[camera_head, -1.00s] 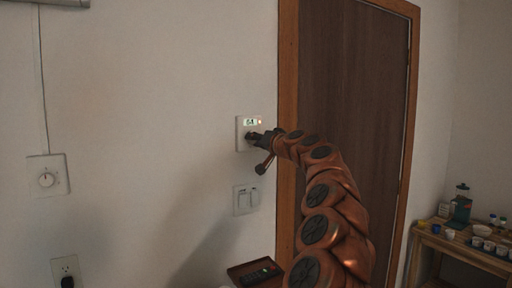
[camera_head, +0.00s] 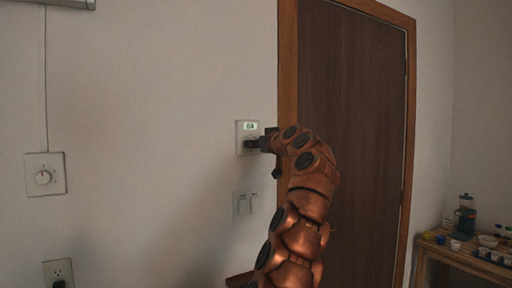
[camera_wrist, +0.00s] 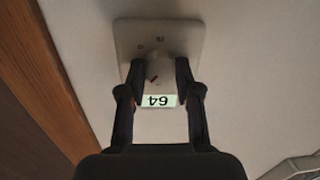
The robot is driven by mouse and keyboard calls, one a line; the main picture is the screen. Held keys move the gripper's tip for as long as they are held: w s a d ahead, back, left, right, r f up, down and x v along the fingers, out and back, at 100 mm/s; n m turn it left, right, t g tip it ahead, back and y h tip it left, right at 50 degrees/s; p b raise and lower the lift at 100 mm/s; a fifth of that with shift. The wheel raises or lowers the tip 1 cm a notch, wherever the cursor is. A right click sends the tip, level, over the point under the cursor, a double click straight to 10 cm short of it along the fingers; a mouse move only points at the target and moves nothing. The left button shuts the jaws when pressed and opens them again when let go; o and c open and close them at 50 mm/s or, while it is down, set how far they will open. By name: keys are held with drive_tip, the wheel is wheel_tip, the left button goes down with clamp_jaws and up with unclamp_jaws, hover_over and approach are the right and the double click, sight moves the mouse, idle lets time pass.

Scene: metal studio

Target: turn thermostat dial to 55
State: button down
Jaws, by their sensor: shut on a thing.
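The thermostat is a pale square plate (camera_head: 242,130) on the wall left of the door. Its lit display is too small to read surely in the head view. The round pale dial (camera_wrist: 160,72) has a small dark reddish mark and stands out from the plate. My gripper (camera_wrist: 160,66) is shut on the dial, one dark finger on each side. In the head view my gripper (camera_head: 252,144) reaches the plate from the right and hides the dial.
A light switch (camera_head: 247,204) is below the thermostat. The wooden door frame (camera_head: 288,90) is close on the right. A table (camera_head: 465,254) with small items stands far right.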

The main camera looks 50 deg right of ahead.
drive_tip(key=shift+a+r+n+h+b, duration=0.1)
drive_tip(key=shift+n+h+b, duration=0.3)
drive_tip(key=shift+n, duration=3.1)
drive_tip(key=c, duration=0.8)
unclamp_jaws()
drive_tip(key=shift+s, duration=0.1)
drive_tip(key=v, duration=1.1)
drive_tip(key=shift+s+a+r, duration=0.2)
drive_tip(key=shift+s, duration=0.15)
